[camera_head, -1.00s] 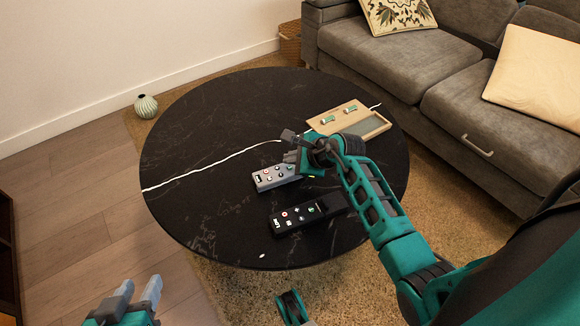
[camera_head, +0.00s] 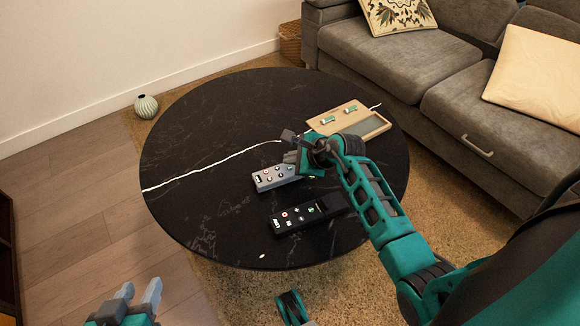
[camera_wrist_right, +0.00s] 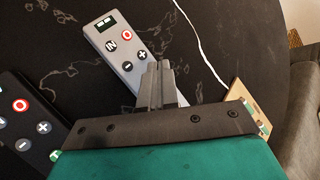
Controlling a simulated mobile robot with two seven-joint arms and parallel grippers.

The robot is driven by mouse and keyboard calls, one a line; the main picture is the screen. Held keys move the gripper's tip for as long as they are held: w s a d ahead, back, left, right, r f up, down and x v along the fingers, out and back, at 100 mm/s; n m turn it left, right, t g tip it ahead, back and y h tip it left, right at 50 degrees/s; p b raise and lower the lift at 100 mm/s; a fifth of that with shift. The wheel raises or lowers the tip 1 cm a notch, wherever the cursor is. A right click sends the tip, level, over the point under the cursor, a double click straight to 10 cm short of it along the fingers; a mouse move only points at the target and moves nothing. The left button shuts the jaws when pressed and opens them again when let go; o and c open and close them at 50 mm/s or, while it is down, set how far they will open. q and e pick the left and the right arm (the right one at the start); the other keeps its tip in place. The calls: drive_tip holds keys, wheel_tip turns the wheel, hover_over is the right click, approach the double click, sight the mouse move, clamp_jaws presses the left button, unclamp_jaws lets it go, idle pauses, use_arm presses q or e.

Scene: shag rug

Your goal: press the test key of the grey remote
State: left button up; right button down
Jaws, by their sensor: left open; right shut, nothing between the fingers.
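The grey remote (camera_head: 268,178) lies on the round black table. In the right wrist view, the grey remote (camera_wrist_right: 122,62) shows a small display, a red-ringed key, an "IN" key, and minus and plus keys. I cannot make out a test key. My left gripper (camera_head: 138,292) is open and empty, off the table at the lower left.
A black remote (camera_head: 286,220) lies beside the grey one, nearer me; it also shows in the right wrist view (camera_wrist_right: 22,118). A wooden tray (camera_head: 336,122) with green-and-white cylinders sits at the back right. A white cable (camera_head: 205,168) crosses the table. The table's left side is otherwise clear.

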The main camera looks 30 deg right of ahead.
drive_tip(key=shift+f, duration=0.2)
idle(0.5)
drive_tip(key=shift+f, duration=0.25)
drive_tip(key=shift+f, duration=0.3)
idle(0.6)
drive_tip(key=shift+r+p, duration=0.75)
drive_tip(key=shift+p, duration=0.05)
